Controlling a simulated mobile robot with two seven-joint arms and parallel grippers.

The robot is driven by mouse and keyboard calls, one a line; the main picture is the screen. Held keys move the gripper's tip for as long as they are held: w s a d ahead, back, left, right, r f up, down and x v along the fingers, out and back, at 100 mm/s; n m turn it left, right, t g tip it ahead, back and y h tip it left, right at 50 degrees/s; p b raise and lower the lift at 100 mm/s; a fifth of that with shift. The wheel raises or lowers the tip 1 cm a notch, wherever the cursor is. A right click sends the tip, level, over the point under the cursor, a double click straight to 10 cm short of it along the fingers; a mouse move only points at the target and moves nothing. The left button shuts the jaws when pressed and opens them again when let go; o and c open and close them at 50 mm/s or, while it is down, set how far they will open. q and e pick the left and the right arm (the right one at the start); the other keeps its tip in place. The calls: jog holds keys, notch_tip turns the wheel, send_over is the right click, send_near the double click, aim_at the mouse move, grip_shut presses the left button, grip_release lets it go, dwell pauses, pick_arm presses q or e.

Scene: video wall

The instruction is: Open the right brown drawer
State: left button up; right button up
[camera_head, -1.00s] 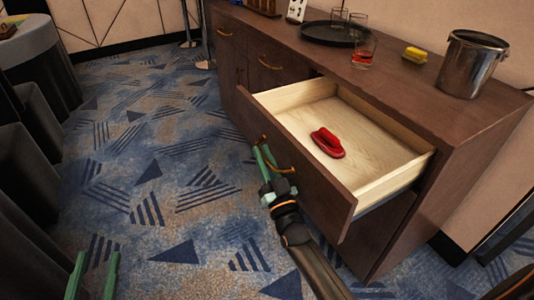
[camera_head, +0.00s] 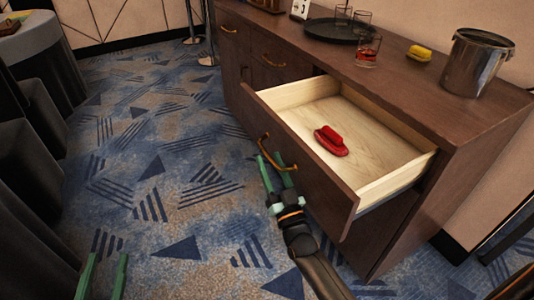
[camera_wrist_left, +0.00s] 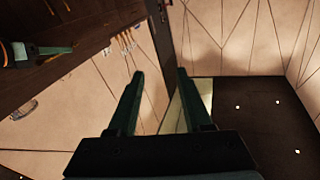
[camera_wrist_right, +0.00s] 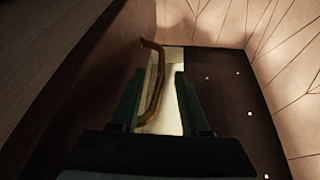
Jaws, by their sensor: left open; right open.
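The right brown drawer (camera_head: 300,162) stands pulled well out of the brown cabinet. Its pale wooden inside shows, with a red object (camera_head: 330,141) lying in it. A curved brass handle (camera_head: 289,167) is on its front. My right gripper (camera_head: 269,158) is open at this handle. In the right wrist view the handle (camera_wrist_right: 154,85) shows between the two fingers, nearer the left one; whether they touch cannot be told. My left gripper (camera_head: 106,256) is open and empty, low at the left over the carpet, away from the cabinet.
On the cabinet top (camera_head: 430,112) stand a metal bucket (camera_head: 478,62), a yellow item (camera_head: 419,53), a glass with red drink (camera_head: 367,50) and a black tray (camera_head: 340,31) with glasses. Other drawers to the left are shut. Dark draped furniture lines the left edge. The patterned carpet between is clear.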

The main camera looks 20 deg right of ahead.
pick_arm(q)
jog(key=f, duration=0.1)
jog(key=f+g, duration=0.1)
jog(key=f, duration=0.1)
jog(key=f+g, duration=0.1)
jog(key=f, duration=0.1)
jog(key=shift+s+a+n+y+p, duration=0.1)
jog(key=shift+s+n+y+p, duration=0.2)
jog(key=shift+n+y, duration=0.1)
pick_arm(e)
jog(key=v, duration=0.9)
jog(key=shift+s, duration=0.2)
jog(key=shift+f, duration=0.1)
jog(key=s+a+r+n+g+y, duration=0.3)
jog(key=s+a+n+g+y, duration=0.3)
jog(key=s+a+g, duration=0.15)
pick_arm(q)
jog(key=s+a+n+g+y+p, duration=0.2)
jog(key=s+g+p, duration=0.4)
jog(key=p, duration=1.6)
jog(key=s, duration=0.2)
jog(key=shift+s+r+g, duration=0.15)
jog(key=shift+s+g, duration=0.15)
jog(key=shift+s, duration=0.1)
pick_arm(e)
jog(key=s+d+m+g+h, duration=0.2)
jog(key=s+g, duration=0.3)
jog(key=s, duration=0.3)
jog(key=shift+s+f, duration=0.2)
